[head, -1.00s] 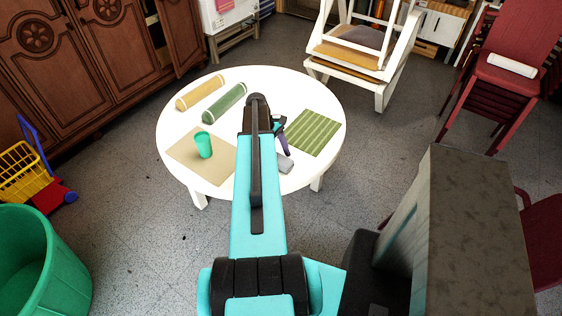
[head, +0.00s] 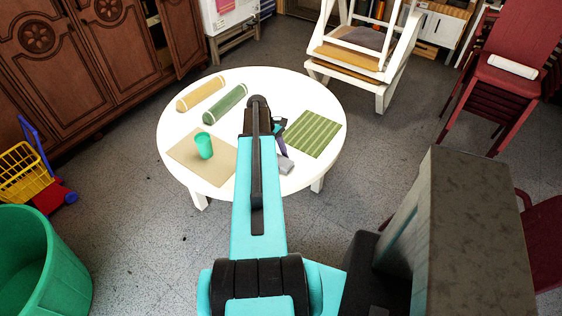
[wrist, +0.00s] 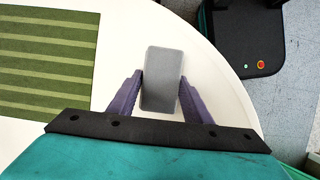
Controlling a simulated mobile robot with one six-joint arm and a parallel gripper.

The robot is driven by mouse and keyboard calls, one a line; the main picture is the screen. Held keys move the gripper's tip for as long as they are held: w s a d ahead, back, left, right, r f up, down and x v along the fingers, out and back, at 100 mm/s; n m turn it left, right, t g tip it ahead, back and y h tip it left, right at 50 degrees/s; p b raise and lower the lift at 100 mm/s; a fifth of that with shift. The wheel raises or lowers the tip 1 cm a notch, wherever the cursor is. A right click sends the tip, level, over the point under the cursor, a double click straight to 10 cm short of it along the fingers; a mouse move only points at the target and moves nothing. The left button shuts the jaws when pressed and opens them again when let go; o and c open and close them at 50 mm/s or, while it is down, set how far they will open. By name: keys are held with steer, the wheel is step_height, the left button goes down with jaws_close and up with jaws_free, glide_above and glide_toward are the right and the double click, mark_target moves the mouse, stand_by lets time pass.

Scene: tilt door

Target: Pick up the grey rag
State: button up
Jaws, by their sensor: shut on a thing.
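The grey rag (wrist: 162,66) is a small block-like grey piece between the two purple fingers of my gripper (wrist: 160,82) in the wrist view. The fingers are shut on its two long sides. In the head view the rag (head: 287,167) shows near the front edge of the round white table (head: 276,82), at the end of the purple fingers. My arm hides part of the gripper (head: 282,148) there. I cannot tell whether the rag touches the tabletop.
On the table, a green striped mat (head: 314,133) lies right of my gripper. A teal cup (head: 204,145) stands on a beige mat (head: 185,152) to the left. Yellow (head: 201,93) and green (head: 226,103) rolls lie behind. White chairs (head: 384,88) stand beyond the table.

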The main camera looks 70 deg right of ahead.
steer(key=shift+r, duration=0.15)
steer(key=shift+r+b, duration=0.65)
steer(key=shift+r, duration=0.6)
steer(key=s+a+r, duration=0.1)
steer(key=s+a, duration=0.1)
steer(key=a, duration=0.4)
steer(key=s+a+r+b, duration=0.1)
steer(key=s+a, duration=0.2)
steer(key=a, duration=0.3)
steer(key=shift+a+r, duration=0.2)
steer(key=shift+r, duration=0.2)
steer(key=p, duration=0.3)
steer(key=shift+s+a, duration=0.1)
steer(key=shift+a, duration=0.15)
steer(key=p, duration=0.3)
steer(key=a+p, duration=0.1)
steer(key=p, duration=0.2)
steer(key=shift+s+a+r, duration=0.1)
steer(key=shift+s+a, duration=0.05)
steer(key=shift+s, duration=0.1)
steer(key=shift+s+a+f+p, duration=0.1)
steer(key=shift+a+f+p, duration=0.2)
steer(key=shift+p, duration=0.9)
steer(key=shift+r, duration=0.1)
